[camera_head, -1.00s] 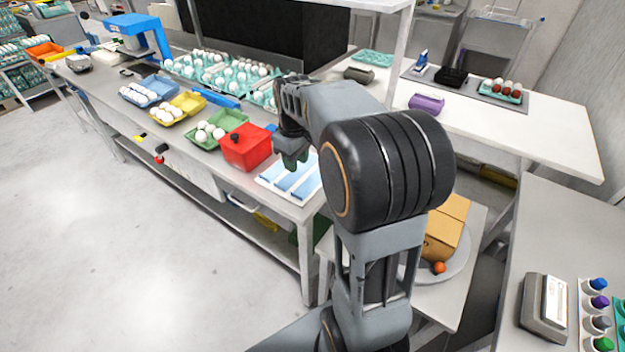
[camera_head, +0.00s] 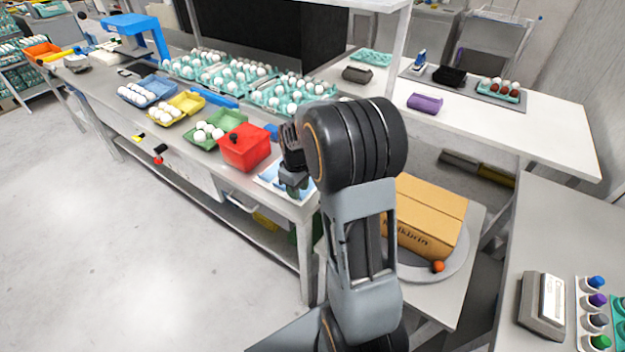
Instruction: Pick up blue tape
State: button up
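My gripper (camera_head: 294,188) hangs low over a white sheet with blue strips (camera_head: 270,176) at the near end of the long bench. My arm covers part of the sheet, and whether the gripper touches it cannot be told. The fingers are small and dark, so their opening is unclear. No roll is clearly recognizable as blue tape. Blue candidates are a small blue piece (camera_head: 271,131) behind the red box, partly hidden, and a long blue item (camera_head: 217,97) farther back on the bench.
The red box (camera_head: 243,152) stands left of my gripper, beside green (camera_head: 201,144), yellow (camera_head: 191,98) and blue (camera_head: 150,84) egg trays. Teal trays of eggs line the bench's back. A cardboard box (camera_head: 428,215) sits on a round plate (camera_head: 455,265) at right.

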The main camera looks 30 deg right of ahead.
jog(key=shift+f, duration=1.2)
grip_shut()
